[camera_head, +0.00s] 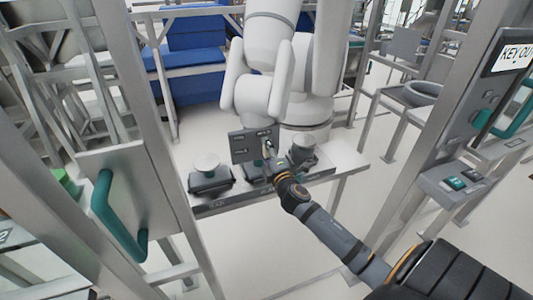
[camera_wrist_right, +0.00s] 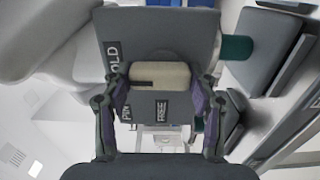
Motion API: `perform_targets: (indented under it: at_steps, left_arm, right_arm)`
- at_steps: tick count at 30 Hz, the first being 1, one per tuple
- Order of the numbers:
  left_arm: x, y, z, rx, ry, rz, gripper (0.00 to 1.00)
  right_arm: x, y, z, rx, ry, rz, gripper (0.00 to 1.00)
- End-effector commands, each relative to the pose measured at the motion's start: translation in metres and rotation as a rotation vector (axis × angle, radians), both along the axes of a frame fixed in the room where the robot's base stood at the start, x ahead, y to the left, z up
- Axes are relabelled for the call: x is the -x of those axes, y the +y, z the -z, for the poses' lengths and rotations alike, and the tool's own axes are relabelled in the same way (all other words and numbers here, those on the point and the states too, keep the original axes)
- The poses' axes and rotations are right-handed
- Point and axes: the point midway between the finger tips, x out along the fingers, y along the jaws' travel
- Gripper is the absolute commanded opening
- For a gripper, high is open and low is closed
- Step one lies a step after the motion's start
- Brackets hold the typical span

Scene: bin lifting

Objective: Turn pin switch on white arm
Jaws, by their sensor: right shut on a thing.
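The white arm (camera_head: 265,90) stands behind a narrow table in the head view. A grey switch panel (camera_head: 243,146) is at its lower front. In the right wrist view the panel (camera_wrist_right: 170,35) carries labels, of which "FREE" and parts of "HOLD" and "PIN" can be read. The pin switch is a cream knob (camera_wrist_right: 160,75) with a dark mark on its left half; it lies lengthwise across the picture. My right gripper (camera_wrist_right: 161,85) has a finger at each end of the knob and is shut on it. In the head view my right gripper (camera_head: 271,155) partly covers the panel's right side.
The narrow table (camera_head: 215,207) holds dark fixtures with pale round tops (camera_head: 207,163) left and right of the panel. A metal post with a teal handle (camera_head: 112,215) stands at left. A "KEY OUT" post with a button box (camera_head: 452,184) stands near my right arm.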

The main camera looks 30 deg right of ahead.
Motion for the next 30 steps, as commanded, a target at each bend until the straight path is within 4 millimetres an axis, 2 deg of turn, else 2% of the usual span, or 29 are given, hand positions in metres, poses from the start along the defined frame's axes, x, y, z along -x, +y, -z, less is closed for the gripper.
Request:
perform_targets:
  at_steps: [14,15,19,20,30]
  left_arm:
    - [0.0001,-0.0001,0.0006,0.000,0.000,0.000,0.64]
    - [0.0001,-0.0001,0.0006,0.000,0.000,0.000,0.64]
    - [0.0001,-0.0001,0.0006,0.000,0.000,0.000,0.64]
    - [0.0001,-0.0001,0.0006,0.000,0.000,0.000,0.64]
    - [0.0015,0.0008,0.0007,-0.001,0.001,0.000,0.64]
  right_arm:
    - [0.0001,-0.0003,0.0002,-0.015,-0.003,0.001,0.27]
    - [0.0001,-0.0003,0.0002,-0.015,-0.003,0.001,0.61]
    - [0.0001,-0.0003,0.0002,-0.015,-0.003,0.001,0.79]
    - [0.0001,-0.0003,0.0002,-0.014,-0.002,0.001,0.81]
    - [0.0023,0.0002,0.0008,-0.012,-0.001,0.000,0.81]
